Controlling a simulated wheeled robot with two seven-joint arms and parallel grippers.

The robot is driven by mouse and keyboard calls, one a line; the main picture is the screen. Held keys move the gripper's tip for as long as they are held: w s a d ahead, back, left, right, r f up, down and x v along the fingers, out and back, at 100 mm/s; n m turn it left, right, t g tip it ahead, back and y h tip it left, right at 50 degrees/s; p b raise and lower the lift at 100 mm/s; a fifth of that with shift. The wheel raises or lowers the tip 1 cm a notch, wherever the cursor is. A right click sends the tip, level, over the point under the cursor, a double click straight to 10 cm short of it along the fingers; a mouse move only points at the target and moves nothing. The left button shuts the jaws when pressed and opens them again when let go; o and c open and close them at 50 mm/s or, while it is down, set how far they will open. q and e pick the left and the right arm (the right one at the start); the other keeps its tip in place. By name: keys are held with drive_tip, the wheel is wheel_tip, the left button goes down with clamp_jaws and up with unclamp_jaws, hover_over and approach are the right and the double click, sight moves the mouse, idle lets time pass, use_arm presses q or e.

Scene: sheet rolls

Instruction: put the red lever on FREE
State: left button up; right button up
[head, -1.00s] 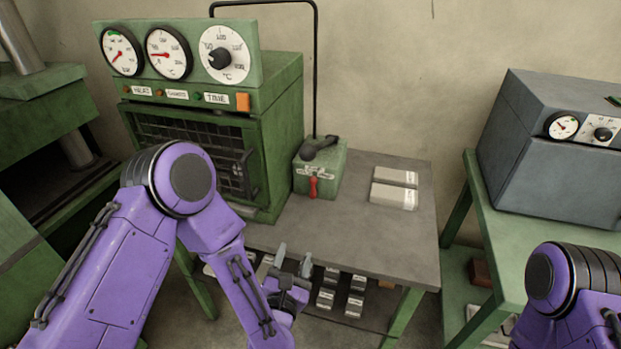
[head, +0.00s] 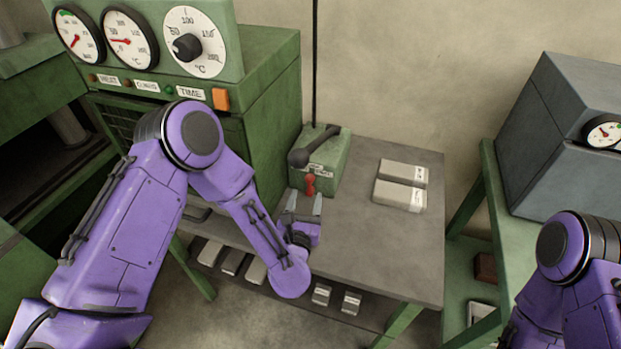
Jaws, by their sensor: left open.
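The red lever (head: 310,185) is a small red handle on the front face of a green box (head: 333,166) on the grey table. White label plates sit just above it; their words are too small to read. My left gripper (head: 302,204) is open and empty, its two grey fingers pointing up toward the lever from just below and in front of it. I cannot tell whether a fingertip touches it. My right arm (head: 575,260) shows at the lower right; its gripper is out of view.
Two pale wrapped blocks (head: 401,186) lie on the table (head: 375,245) to the right. A green oven (head: 268,120) with dials stands left. A grey machine (head: 560,140) stands far right. The table's front is clear.

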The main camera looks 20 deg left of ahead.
sight(309, 182)
use_arm(q)
drive_tip(key=w, duration=0.2)
drive_tip(key=w+a+p, duration=0.1)
drive_tip(key=w, duration=0.2)
drive_tip(key=shift+a+f, duration=0.1)
drive_tip(key=shift+w, duration=0.4)
use_arm(e)
drive_tip(key=shift+w+a+r, duration=0.1)
drive_tip(key=shift+w+r, duration=0.05)
drive_tip(key=shift+r, duration=0.75)
